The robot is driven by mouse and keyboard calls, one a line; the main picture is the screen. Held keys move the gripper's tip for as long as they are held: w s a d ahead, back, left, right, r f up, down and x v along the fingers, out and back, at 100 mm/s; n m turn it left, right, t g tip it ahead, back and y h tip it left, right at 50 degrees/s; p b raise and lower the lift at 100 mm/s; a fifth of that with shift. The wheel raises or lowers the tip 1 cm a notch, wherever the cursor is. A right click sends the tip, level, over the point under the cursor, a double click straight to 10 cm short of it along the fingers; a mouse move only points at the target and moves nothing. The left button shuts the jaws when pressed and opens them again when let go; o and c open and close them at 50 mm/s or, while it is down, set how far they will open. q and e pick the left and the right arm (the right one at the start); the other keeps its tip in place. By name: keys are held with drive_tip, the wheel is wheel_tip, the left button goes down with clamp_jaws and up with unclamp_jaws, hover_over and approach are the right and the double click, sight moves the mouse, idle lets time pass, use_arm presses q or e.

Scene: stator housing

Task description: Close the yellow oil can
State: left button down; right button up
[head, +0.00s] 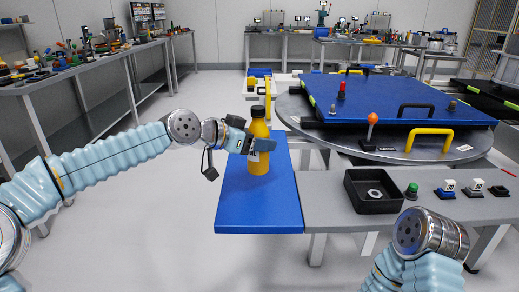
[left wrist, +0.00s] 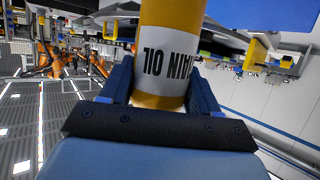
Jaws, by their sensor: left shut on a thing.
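The yellow oil can (head: 258,160) is a bottle with a black cap (head: 257,111) on top. In the head view it is upright over the blue mat (head: 260,205); I cannot tell whether its base touches the mat. My left gripper (head: 254,146) reaches it from the left and is shut around its middle. In the left wrist view the can (left wrist: 165,60) sits between both fingers of the left gripper (left wrist: 165,95), with its white label facing the camera. Part of my right arm shows at the lower right of the head view, but its fingers are hidden or out of frame.
Right of the mat, a grey bench holds a black tray (head: 371,205) with a nut (head: 375,193), a green-topped button (head: 411,190) and small blocks. Behind stands a round turntable (head: 300,117) with a blue plate, yellow handle (head: 430,132) and orange-knobbed lever (head: 372,120). The mat's front is clear.

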sight(259, 153)
use_arm(q)
drive_tip(key=shift+w+f, duration=0.1)
drive_tip(key=shift+d+f, duration=0.1)
drive_tip(key=shift+f, duration=0.05)
drive_tip(key=shift+w+d+f, duration=0.1)
drive_tip(key=shift+w+f, duration=0.05)
drive_tip(key=shift+f, duration=0.8)
drive_tip(key=shift+w+d+f, duration=0.1)
drive_tip(key=shift+w+f, duration=0.05)
drive_tip(key=shift+f, duration=0.75)
drive_tip(key=shift+f, duration=0.2)
drive_tip(key=shift+c, duration=1.2)
unclamp_jaws()
drive_tip(key=shift+r, duration=0.15)
